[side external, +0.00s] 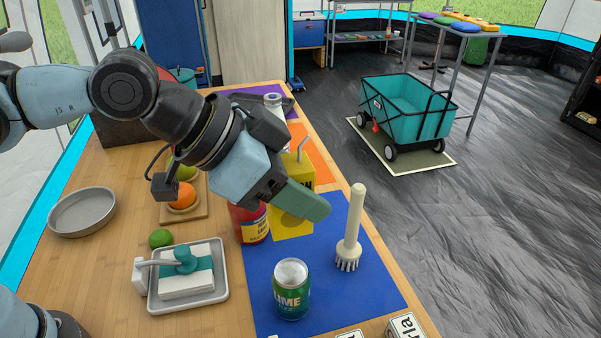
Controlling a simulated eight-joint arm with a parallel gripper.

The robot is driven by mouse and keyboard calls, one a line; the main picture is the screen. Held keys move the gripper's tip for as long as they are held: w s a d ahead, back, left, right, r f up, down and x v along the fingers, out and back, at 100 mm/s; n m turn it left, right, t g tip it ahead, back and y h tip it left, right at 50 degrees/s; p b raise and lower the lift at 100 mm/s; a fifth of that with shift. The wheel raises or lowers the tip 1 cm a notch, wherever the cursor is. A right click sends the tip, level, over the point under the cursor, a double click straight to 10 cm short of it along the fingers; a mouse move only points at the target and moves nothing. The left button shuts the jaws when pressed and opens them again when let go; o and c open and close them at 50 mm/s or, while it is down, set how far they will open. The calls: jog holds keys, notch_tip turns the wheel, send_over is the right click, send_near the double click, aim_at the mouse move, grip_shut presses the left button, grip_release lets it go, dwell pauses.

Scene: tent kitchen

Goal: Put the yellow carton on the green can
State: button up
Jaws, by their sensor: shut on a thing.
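The yellow carton (292,228), with a grey straw at its top, stands upright near the back edge of the blue mat, close beside a red can. My gripper (312,205) is shut on the carton from above and the left. One finger crosses the carton's front; the other finger is hidden. I cannot tell whether the carton's base touches the mat. The green can (291,290), marked LIME, stands upright on the blue mat nearer the camera, with its silver top clear.
The red can (251,222) is left of the carton. A pale brush (351,230) stands bristles down at right. A grey tray (217,295) with a white block and teal-handled tool lies left of the green can. The blue mat (350,290) is bare right of the green can.

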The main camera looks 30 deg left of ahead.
send_over(300, 269)
jog(key=shift+f, duration=4.6)
jog(key=shift+f, duration=0.1)
jog(key=o, duration=1.1)
